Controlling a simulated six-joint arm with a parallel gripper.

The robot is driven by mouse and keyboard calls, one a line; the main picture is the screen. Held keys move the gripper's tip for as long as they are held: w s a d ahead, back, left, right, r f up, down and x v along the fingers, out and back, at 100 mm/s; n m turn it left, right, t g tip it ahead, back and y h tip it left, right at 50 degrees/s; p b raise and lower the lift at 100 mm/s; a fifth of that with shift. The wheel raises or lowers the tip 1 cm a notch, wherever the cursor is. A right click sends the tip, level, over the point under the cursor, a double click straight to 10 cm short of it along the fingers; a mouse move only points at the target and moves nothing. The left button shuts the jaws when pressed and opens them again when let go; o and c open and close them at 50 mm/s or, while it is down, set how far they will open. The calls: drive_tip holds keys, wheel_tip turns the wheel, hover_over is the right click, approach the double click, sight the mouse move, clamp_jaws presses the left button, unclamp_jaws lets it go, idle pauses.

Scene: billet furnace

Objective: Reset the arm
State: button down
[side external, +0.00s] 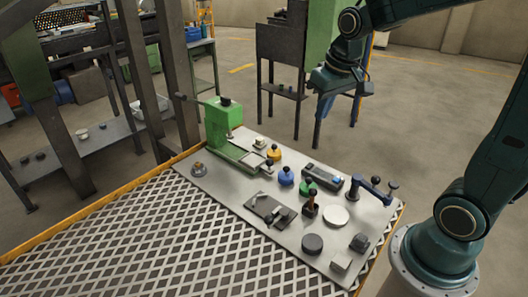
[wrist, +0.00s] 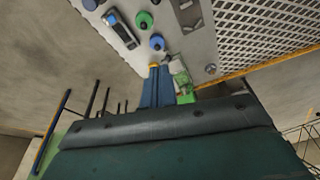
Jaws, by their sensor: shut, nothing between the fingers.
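My gripper (side external: 322,108) hangs in the air, behind and above the grey work plate (side external: 225,190), apart from everything on it. In the wrist view its two blue fingers (wrist: 156,72) lie close together, shut, with nothing seen between them. The upper part of my arm reaches in from the top right of the side view. The wrist view looks across the plate (wrist: 200,50) at a slant, and the dark gripper body hides much of its lower half.
The plate carries a green fixture (side external: 222,122), blue (side external: 286,176), yellow (side external: 274,153) and green (side external: 308,187) knobbed pieces, a grey device (side external: 322,177), a white disc (side external: 335,216) and a dark disc (side external: 313,244). A dark stand (side external: 283,60) rises behind. Open floor lies at right.

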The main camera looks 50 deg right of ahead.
drive_tip(key=s+a+r+n+t, duration=0.1)
drive_tip(key=s+a+r, duration=0.1)
drive_tip(key=s, duration=0.5)
drive_tip(key=s+a+r+n+t, duration=0.1)
drive_tip(key=s+a+r, duration=0.1)
drive_tip(key=s+a, duration=0.3)
drive_tip(key=shift+s+n+t+y, duration=0.3)
drive_tip(key=shift+s+n, duration=0.1)
drive_tip(key=shift+s, duration=1.15)
drive_tip(key=shift+w+r, duration=0.1)
drive_tip(key=shift+w, duration=0.05)
drive_tip(key=w+d+f+m+g, duration=0.2)
drive_tip(key=w+d+m, duration=0.3)
drive_tip(key=w, duration=0.3)
drive_tip(key=w+d+f+m+g, duration=0.1)
drive_tip(key=w+d+m, duration=0.35)
drive_tip(key=w, duration=0.35)
drive_tip(key=w+d+f+m+g, duration=0.1)
drive_tip(key=w+d+f+m, duration=0.2)
drive_tip(key=d+f, duration=0.3)
drive_tip(key=w+d+f+m+g, duration=0.1)
drive_tip(key=w+d+f+m, duration=0.3)
drive_tip(key=d+f+m, duration=0.1)
drive_tip(key=shift+d+f+g, duration=0.3)
drive_tip(key=shift+d+f, duration=0.55)
drive_tip(key=shift+f, duration=0.55)
